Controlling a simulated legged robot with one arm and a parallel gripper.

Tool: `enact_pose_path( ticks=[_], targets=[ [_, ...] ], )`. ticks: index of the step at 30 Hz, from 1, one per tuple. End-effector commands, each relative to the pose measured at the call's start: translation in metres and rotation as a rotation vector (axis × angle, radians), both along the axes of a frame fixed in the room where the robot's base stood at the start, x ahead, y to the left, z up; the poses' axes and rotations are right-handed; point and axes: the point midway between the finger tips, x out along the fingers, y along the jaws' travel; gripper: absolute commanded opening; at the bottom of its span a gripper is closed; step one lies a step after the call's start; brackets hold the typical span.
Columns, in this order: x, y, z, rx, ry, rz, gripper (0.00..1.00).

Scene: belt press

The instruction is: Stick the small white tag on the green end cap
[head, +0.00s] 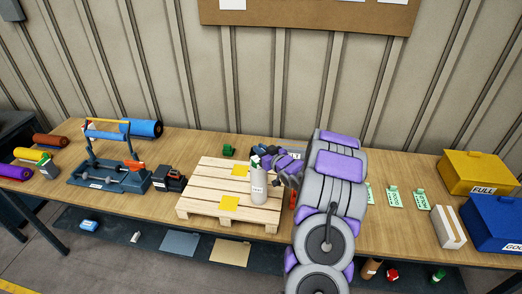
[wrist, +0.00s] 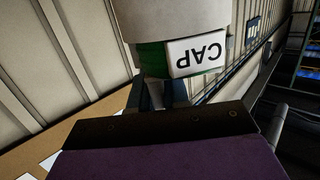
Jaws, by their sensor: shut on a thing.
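A light grey cylinder (head: 258,188) stands upright on the pallet, with a label on its side and a green end cap (head: 254,162) on top. In the wrist view the green end cap (wrist: 152,60) shows close up, below the pale cylinder body (wrist: 170,20). The small white tag (wrist: 198,57), reading CAP upside down, lies across the green face there; whether it touches cannot be told. My gripper (head: 264,157) is at the cap from the right. In the wrist view its narrow dark fingers (wrist: 165,95) are shut at the tag's lower edge, partly hidden by the dark bar.
The wooden pallet (head: 205,190) carries yellow squares. A blue clamp fixture (head: 110,178) and a dark box (head: 168,179) stand left. Green cards (head: 394,197), a white box (head: 448,227), a yellow bin (head: 478,172) and a blue bin (head: 492,222) are right. A green block (head: 229,150) sits behind.

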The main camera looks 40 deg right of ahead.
Motion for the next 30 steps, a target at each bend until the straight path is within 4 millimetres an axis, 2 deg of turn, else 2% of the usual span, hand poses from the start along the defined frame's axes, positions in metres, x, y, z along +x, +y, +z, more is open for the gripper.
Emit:
enact_pose_path(
  ticks=[14,15,24,30],
  targets=[
    [-0.0007,0.0008,-0.0019,0.003,0.006,0.001,0.00],
    [-0.0007,0.0008,-0.0019,0.003,0.006,0.001,0.17],
    [-0.0011,0.0007,0.0001,0.001,0.002,0.000,0.45],
    [-0.0011,0.0009,0.0006,0.000,0.002,0.000,0.45]
  ],
)
